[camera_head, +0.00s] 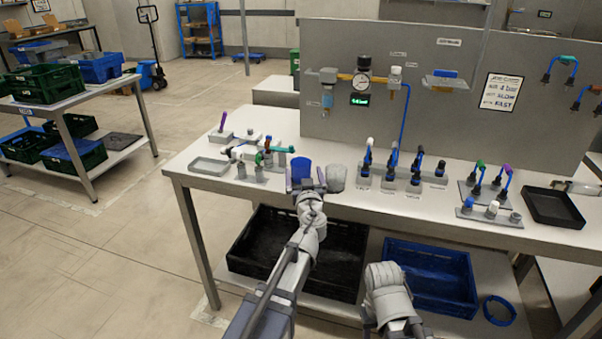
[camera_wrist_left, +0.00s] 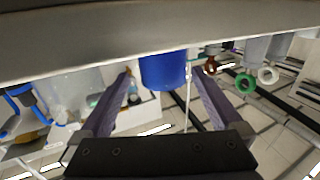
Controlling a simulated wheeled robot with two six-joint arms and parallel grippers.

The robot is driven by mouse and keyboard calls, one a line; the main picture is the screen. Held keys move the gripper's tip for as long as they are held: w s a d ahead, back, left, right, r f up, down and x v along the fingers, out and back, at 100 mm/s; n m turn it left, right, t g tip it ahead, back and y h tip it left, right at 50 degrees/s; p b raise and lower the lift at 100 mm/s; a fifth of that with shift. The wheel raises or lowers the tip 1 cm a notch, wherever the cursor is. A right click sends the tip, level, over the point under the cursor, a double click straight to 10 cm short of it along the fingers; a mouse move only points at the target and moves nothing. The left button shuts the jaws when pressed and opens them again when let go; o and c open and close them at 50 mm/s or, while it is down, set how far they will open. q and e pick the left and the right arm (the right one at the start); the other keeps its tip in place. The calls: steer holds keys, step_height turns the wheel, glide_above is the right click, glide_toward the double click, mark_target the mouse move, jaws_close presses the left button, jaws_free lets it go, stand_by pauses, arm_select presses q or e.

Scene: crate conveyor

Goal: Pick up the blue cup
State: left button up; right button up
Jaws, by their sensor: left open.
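The blue cup (camera_head: 301,173) stands upright near the front edge of the workbench. My left gripper (camera_head: 306,186) is open and right at the cup, its fingers on either side of it in the head view. In the left wrist view the blue cup (camera_wrist_left: 163,70) shows between the spread fingertips, with gaps on both sides. The cup's lower part is partly hidden by the gripper in the head view.
A greyish, translucent cup (camera_head: 337,178) stands close to the right of the blue cup. Small fittings and a valve assembly (camera_head: 264,153) stand to the left, with a shallow grey tray (camera_head: 209,166). Fitting stands (camera_head: 390,180) are further right. A grey panel (camera_head: 430,80) rises behind.

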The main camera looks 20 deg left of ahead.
mark_target(300, 160)
arm_select(q)
steer(key=x, duration=0.5)
steer(key=shift+s+a+r, duration=0.1)
steer(key=shift+r, duration=0.05)
steer(key=shift+s, duration=0.1)
steer(key=c, duration=1.2)
